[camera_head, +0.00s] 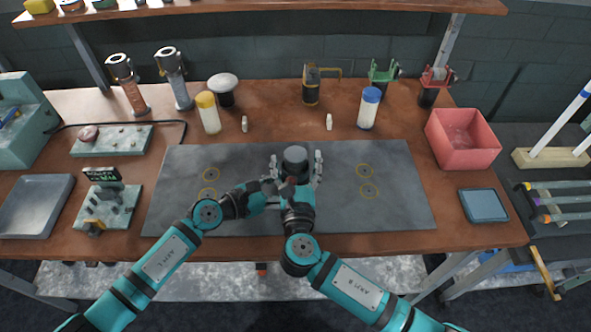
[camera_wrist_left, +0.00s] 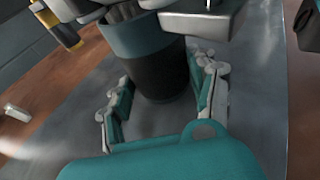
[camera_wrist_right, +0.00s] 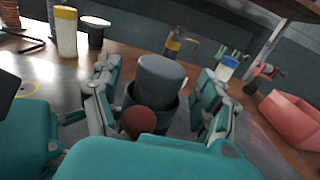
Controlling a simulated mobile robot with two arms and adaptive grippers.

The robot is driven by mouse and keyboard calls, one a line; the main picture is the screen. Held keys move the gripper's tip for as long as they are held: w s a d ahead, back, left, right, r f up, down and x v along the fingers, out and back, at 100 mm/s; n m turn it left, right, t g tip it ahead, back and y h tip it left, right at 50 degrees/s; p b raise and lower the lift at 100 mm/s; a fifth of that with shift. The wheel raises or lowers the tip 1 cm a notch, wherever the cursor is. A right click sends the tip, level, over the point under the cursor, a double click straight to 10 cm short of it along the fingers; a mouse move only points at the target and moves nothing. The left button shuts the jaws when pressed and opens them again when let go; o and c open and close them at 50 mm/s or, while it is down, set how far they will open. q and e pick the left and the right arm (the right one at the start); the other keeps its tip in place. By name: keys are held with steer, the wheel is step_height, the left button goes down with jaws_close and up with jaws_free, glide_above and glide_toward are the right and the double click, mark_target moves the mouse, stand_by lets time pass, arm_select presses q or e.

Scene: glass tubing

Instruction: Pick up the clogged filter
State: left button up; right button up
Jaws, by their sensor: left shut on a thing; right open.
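A dark cylindrical canister with a grey top (camera_head: 295,156) stands upright on the grey mat. In the right wrist view the canister (camera_wrist_right: 160,82) is between the spread fingers of my open right gripper (camera_wrist_right: 160,105); in the head view this gripper (camera_head: 297,166) is around it. A round reddish-brown piece (camera_wrist_right: 138,122) shows at its near side; I cannot tell whether this is the clogged filter. My left gripper (camera_head: 272,187) is beside my right wrist.
The grey mat (camera_head: 400,205) is otherwise mostly clear, with yellow rings. Behind it stand a yellow-capped jar (camera_head: 208,112), a blue-capped jar (camera_head: 369,108) and a black-and-yellow canister (camera_head: 312,86). A pink bin (camera_head: 463,155) and blue tray (camera_head: 482,206) are at right; a grey tray (camera_head: 36,207) is at left.

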jaws_close()
stand_by(0.4)
steer(key=shift+r, duration=0.1)
step_height(320, 180, up, 18)
stand_by(0.5)
arm_select(q)
steer(key=o, duration=0.9)
